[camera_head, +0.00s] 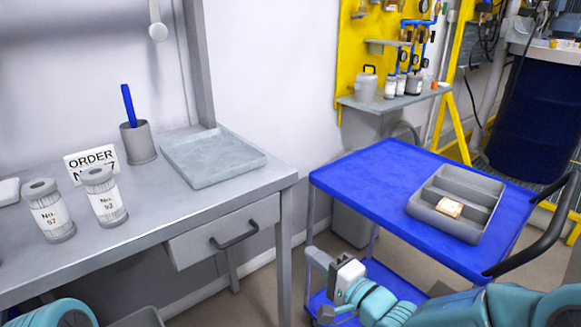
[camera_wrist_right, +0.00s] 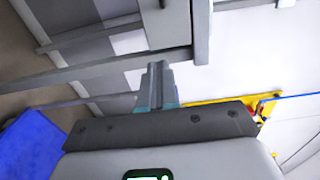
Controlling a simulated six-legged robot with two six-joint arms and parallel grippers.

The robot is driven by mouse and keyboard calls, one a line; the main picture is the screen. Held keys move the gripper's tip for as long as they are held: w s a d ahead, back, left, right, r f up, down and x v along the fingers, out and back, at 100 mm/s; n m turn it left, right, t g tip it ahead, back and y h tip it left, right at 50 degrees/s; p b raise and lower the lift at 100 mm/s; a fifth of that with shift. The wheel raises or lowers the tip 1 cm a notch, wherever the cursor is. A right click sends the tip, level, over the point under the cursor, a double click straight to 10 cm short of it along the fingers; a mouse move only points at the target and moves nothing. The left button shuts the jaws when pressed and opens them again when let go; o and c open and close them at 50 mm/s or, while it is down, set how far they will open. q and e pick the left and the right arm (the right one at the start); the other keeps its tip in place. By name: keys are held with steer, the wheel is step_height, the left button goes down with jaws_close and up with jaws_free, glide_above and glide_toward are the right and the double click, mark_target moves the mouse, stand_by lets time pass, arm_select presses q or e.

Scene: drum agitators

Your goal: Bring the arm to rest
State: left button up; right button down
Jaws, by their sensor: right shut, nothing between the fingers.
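My right arm comes in from the lower right in the head view. Its gripper (camera_head: 318,260) is shut and empty, in front of the blue cart (camera_head: 360,180) and to the right of the grey desk (camera_head: 200,215). In the right wrist view, the closed fingers (camera_wrist_right: 157,82) point toward the desk's edge and leg (camera_wrist_right: 200,30), with nothing between them. I cannot tell how large the gap to the desk is. Teal parts of my left arm show at the bottom left of the head view, but its gripper is out of view.
The desk holds two labelled jars (camera_head: 103,196), an order sign (camera_head: 90,162), a pen cup (camera_head: 138,143) and an empty grey tray (camera_head: 212,157). The cart carries a divided tray (camera_head: 420,205) with a small box (camera_head: 449,208). A dark blue drum (camera_head: 530,115) stands at the back right.

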steer(key=s+d+f+m+g+h, duration=0.1)
steer(key=s+f+g+h, duration=0.2)
steer(key=f, duration=0.9)
steer(key=s+d+f+m+g+h, duration=0.15)
steer(key=s+f, duration=0.25)
steer(key=f, duration=0.7)
steer(key=s+d+f+n+g+h, duration=0.1)
steer(key=s+f+n+g, duration=0.25)
steer(key=s+f, duration=0.4)
steer(key=s+f+n+g+h, duration=0.1)
steer(key=s+f+n+g, duration=0.3)
steer(key=s, duration=0.6)
step_height(320, 180, up, 20)
steer(key=s+n+g+p, duration=0.2)
steer(key=s+n+p, duration=0.1)
steer(key=p, duration=1.7)
steer(key=shift+f+n, duration=0.15)
steer(key=shift+n, duration=0.35)
